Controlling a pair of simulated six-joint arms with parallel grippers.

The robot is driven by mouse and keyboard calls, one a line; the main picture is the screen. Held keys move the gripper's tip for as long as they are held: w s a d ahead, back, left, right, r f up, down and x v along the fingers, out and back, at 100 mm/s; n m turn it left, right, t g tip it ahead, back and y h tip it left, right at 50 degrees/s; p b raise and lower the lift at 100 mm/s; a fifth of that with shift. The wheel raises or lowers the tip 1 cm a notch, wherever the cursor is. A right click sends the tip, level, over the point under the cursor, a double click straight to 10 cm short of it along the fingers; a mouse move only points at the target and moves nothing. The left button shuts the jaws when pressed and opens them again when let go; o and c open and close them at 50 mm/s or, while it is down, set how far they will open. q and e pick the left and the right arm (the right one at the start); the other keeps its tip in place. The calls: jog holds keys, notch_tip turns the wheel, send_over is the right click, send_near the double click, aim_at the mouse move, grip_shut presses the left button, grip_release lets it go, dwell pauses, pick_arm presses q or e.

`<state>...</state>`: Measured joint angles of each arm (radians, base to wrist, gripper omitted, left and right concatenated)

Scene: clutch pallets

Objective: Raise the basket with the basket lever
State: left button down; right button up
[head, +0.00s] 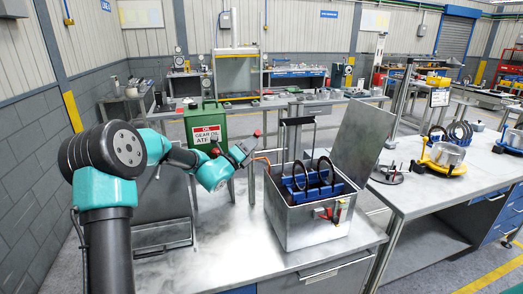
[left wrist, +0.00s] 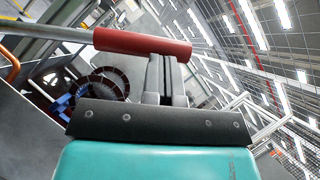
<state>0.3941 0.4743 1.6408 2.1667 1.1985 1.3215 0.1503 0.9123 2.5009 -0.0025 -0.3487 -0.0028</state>
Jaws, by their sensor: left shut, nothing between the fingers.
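The open metal tank (head: 305,226) stands on the bench with its lid raised. The basket (head: 302,188), a blue rack holding dark rings, sits low inside it; the rack also shows in the left wrist view (left wrist: 62,103). The basket lever (left wrist: 140,43) has a red grip on a metal rod and crosses the left wrist view. My left gripper (head: 246,148) is left of the tank, above the bench. In the left wrist view its fingers (left wrist: 165,72) are shut and empty, close to the red grip; contact is unclear. My right gripper is out of view.
A green oil can (head: 206,126) stands behind my left gripper. An orange bent pipe (head: 263,163) is at the tank's left side. The raised lid (head: 362,145) stands at the tank's right.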

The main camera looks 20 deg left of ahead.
pick_arm(q)
jog(key=r, duration=0.1)
jog(key=w+a+r, duration=0.1)
jog(key=shift+w+a+r, duration=0.15)
jog(key=shift+w+r, duration=0.05)
jog(key=shift+r, duration=0.25)
jog(key=s+a+f, duration=0.2)
jog(key=s+f, duration=0.5)
jog(key=s, duration=0.4)
jog(key=shift+s, duration=0.2)
jog(key=shift+f, duration=0.15)
